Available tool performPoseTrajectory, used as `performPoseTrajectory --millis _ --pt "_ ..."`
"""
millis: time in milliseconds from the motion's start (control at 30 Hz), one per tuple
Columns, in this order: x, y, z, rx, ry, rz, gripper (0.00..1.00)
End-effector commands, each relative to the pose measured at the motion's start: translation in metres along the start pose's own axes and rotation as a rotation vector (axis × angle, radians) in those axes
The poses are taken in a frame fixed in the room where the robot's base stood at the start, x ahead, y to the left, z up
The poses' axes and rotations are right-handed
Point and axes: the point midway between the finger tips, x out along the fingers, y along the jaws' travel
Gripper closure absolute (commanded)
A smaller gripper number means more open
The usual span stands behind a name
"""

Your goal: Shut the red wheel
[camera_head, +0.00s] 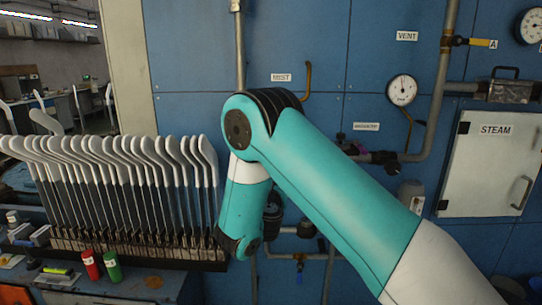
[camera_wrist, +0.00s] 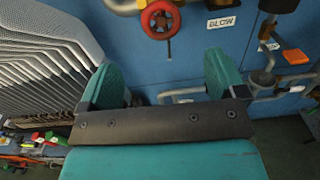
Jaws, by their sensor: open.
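The red wheel (camera_wrist: 161,18) shows in the wrist view at the top, just left of centre. It is a small red ring on a fitting against the blue wall panel, left of a BLOW label. My gripper (camera_wrist: 165,80) is in the wrist view with its two teal fingers wide apart and nothing between them. The wheel lies beyond the fingertips, apart from them. In the head view I cannot make out the red wheel, and my gripper is hidden; my teal arm covers the middle of the panel.
A rack of grey boarding forms (camera_head: 125,190) stands to the left of my arm. Pipes (camera_head: 440,90), a gauge (camera_head: 402,90) and a STEAM cabinet (camera_head: 492,165) are on the right. Red (camera_head: 91,265) and green (camera_head: 112,266) bottles stand on the bench at lower left.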

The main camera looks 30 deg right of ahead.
Motion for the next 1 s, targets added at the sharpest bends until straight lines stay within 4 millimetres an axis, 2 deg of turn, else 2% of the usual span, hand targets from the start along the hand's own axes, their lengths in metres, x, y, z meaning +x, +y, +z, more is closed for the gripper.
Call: performPoseTrajectory --millis 33,67,400,600,800,1000 --pt "0.009 -0.001 0.009 0.0 0.0 -0.004 0.1" --pt "0.013 -0.001 0.009 0.001 -0.001 -0.004 0.1" --pt "0.087 -0.002 0.004 0.006 -0.004 -0.005 0.1" --pt "0.121 -0.001 0.002 0.006 -0.002 -0.003 0.1" --pt "0.137 -0.001 0.001 0.002 -0.001 -0.002 0.1" --pt "0.139 -0.001 0.0 0.003 0.0 -0.001 0.1"
